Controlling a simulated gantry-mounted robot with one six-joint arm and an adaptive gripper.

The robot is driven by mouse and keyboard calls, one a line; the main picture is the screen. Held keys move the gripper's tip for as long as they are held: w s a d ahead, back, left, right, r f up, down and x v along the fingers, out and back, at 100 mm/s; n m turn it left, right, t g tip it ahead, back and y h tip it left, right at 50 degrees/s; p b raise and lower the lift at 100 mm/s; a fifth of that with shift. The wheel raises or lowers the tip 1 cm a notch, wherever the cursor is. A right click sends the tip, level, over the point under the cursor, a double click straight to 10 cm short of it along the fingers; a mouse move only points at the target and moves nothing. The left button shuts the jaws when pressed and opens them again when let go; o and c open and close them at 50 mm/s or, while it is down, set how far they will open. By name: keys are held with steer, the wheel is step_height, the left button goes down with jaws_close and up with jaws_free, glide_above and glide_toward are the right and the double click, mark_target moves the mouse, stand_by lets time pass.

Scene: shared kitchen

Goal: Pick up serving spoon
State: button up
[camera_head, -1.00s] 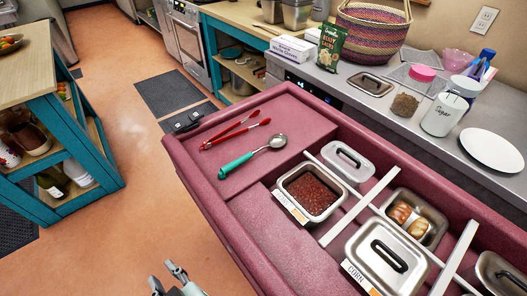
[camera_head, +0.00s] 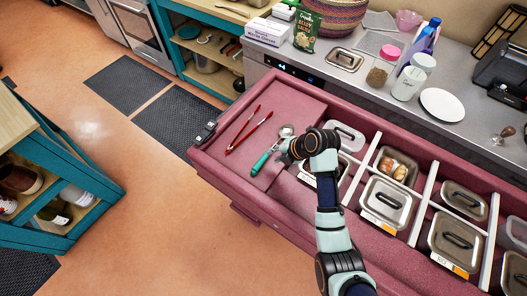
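The serving spoon (camera_head: 262,163) has a teal handle and a metal bowl. It lies on the flat left section of the maroon counter unit (camera_head: 225,175). The bowl points up and right, and the handle end points down-left. My gripper (camera_head: 284,154) is over the counter, at the spoon's right side near the neck. My wrist hides part of the area, and the fingers are small and dark here. I cannot tell whether they touch the spoon or how far apart they are.
Red tongs (camera_head: 249,133) lie just left of the spoon. Lidded metal containers (camera_head: 388,203) fill the unit to the right. A teal cart (camera_head: 75,185) stands at the left.

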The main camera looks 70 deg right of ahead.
mark_target(266, 157)
steer(key=b+x, duration=0.1)
steer(key=x, duration=0.6)
steer(key=shift+w+r, duration=0.15)
steer(key=shift+a, duration=0.1)
jaws_close()
